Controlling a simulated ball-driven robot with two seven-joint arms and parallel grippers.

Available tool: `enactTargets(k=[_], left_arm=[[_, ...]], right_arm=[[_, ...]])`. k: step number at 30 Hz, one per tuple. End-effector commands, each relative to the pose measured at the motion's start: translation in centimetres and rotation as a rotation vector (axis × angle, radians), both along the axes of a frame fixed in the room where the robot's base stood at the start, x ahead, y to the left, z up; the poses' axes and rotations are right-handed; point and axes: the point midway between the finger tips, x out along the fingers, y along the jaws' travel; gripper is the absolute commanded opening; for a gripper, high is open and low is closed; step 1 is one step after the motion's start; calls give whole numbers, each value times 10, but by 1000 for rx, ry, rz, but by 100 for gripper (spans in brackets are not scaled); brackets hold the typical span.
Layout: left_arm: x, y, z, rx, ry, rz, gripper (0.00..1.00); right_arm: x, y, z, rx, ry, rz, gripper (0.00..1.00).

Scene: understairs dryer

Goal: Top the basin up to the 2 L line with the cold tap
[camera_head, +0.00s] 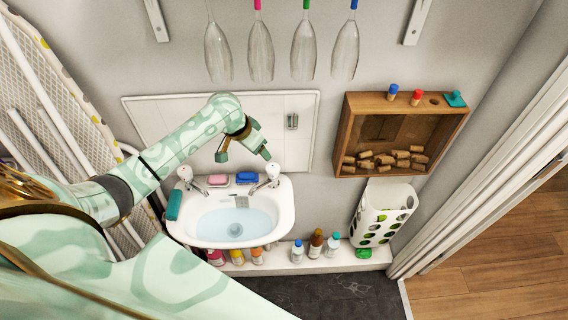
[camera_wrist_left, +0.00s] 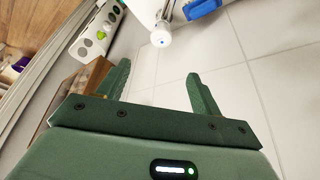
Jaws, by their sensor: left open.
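The white basin (camera_head: 286,213) is fixed to the wall and holds pale blue water (camera_head: 236,225). I cannot make out a 2 L line on it. The right tap (camera_head: 271,174) has a white handle; in the left wrist view this tap (camera_wrist_left: 161,37) carries a blue mark, so it is the cold one. The left tap (camera_head: 187,176) stands at the other back corner. No running stream is visible. My left gripper (camera_head: 244,158) is open and empty above the basin's back edge, its right finger close to the cold tap, apparently not touching. My right gripper is not in view.
Pink soap (camera_head: 218,180) and blue soap (camera_head: 247,178) lie between the taps. A teal item (camera_head: 174,205) hangs on the left rim. Several bottles (camera_head: 316,243) stand below. A wooden cork box (camera_head: 342,135) and white holder (camera_head: 385,207) are right. Glasses (camera_head: 261,50) hang above.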

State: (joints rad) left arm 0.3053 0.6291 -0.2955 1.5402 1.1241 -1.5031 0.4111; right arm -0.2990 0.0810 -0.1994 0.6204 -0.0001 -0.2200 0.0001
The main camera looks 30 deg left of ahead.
Motion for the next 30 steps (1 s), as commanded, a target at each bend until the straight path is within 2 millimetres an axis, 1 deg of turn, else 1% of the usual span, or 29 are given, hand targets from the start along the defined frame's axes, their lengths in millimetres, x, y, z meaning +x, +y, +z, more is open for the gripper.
enactTargets(k=[5, 8, 15, 19, 24, 30], left_arm=[[7, -1, -21, -1, 6, 11, 66], [15, -3, -44, -1, 7, 12, 66], [38, -9, -103, -1, 7, 12, 66], [48, -11, -128, 0, 6, 11, 66], [57, -13, -146, 1, 5, 10, 66], [60, -13, -151, 2, 4, 10, 66]], right_arm=[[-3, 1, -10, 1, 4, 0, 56], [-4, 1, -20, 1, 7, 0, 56], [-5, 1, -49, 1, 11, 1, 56], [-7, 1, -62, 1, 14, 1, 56], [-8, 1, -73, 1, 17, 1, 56], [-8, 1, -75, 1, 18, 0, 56]])
